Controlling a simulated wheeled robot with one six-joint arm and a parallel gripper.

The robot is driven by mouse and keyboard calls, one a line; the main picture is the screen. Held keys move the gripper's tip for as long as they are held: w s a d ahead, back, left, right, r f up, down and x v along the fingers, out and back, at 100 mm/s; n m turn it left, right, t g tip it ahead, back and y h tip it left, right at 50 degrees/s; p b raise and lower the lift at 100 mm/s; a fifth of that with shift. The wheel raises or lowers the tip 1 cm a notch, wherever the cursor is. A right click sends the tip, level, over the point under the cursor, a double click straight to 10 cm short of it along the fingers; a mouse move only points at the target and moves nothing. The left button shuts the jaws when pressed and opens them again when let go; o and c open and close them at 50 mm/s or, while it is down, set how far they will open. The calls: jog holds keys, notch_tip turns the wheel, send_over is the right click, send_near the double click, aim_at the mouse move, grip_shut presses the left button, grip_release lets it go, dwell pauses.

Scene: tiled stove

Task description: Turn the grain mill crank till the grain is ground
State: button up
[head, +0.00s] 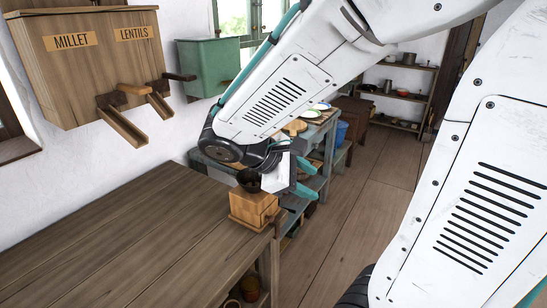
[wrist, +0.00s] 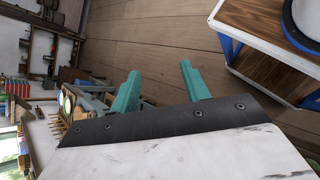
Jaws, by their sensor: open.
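The grain mill (head: 250,208) is a small light wooden box with a dark bowl on top. It stands upright at the right end of the wooden worktop. Its crank cannot be made out; my wrist covers part of the mill's upper right. My gripper (head: 312,178) is just right of the mill, past the worktop's edge, with its teal fingers apart and pointing right, away from the mill. In the wrist view my gripper (wrist: 160,70) is open and empty, with floor between the fingertips. The mill does not show in the wrist view. Whether there is grain in the bowl cannot be seen.
The long wooden worktop (head: 120,240) is bare left of the mill. Above it hang a wooden dispenser (head: 85,65) marked MILLET and LENTILS and a green box (head: 208,65). A grey-blue shelf table (head: 315,130) with plates stands behind my gripper. Floor (head: 335,235) is free at right.

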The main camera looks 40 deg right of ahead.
jog(key=w+f+n+t+h, duration=0.3)
jog(key=w+n+t+h, duration=0.1)
jog(key=w+n, duration=0.4)
jog(key=w+f+n+t+h, duration=0.3)
jog(key=w+n+h, duration=0.15)
jog(key=w, duration=0.45)
jog(key=shift+n, duration=0.25)
jog(key=x, duration=0.6)
jog(key=shift+w+d+r, duration=0.1)
jog(key=shift+w+d, duration=0.15)
jog(key=shift+w, duration=0.05)
grip_shut()
jog(key=shift+s, duration=0.1)
